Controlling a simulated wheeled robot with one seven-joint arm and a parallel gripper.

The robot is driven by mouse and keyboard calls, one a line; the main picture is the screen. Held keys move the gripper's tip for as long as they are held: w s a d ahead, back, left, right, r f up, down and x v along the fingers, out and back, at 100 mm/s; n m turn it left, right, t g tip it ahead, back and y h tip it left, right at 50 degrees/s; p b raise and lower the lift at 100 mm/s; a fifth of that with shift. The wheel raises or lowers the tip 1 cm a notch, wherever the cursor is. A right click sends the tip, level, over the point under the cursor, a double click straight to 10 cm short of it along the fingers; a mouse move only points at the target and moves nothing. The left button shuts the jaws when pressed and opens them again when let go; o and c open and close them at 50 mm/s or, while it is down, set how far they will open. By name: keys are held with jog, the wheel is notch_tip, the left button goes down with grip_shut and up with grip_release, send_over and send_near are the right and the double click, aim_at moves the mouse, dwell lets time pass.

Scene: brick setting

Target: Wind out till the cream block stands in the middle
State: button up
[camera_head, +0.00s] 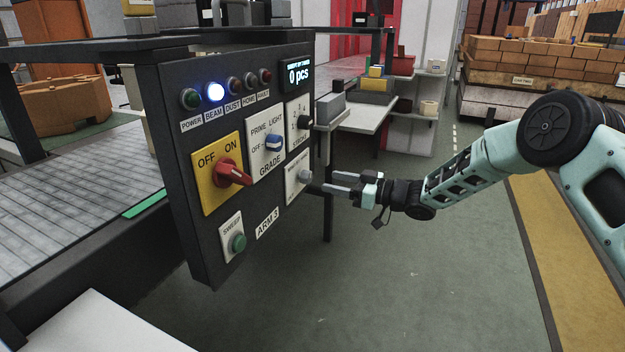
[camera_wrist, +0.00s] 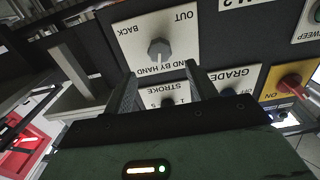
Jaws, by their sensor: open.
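The hand-winding plate (camera_head: 294,188) is at the lower right of the dark control panel (camera_head: 225,262), with a grey knob (camera_head: 305,176) on it. In the wrist view the plate appears upside down, with OUT, BACK and a partly covered label ending "ND BY HAND" around the grey knob (camera_wrist: 159,50). My gripper (camera_head: 330,182) is open and points at the knob, apart from it. In the wrist view its fingers (camera_wrist: 160,80) stand either side below the knob, with nothing between them. I cannot pick out the cream block with certainty.
The panel also has a red OFF/ON switch (camera_head: 231,173), a blue GRADE knob (camera_head: 273,143), a black STROKE knob (camera_head: 303,122) and a green SWEEP button (camera_head: 238,243). The BEAM lamp (camera_head: 214,92) is lit; the display (camera_head: 297,76) reads 0 pcs. Floor below is clear.

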aim_at(310, 176)
jog(key=x, duration=0.7)
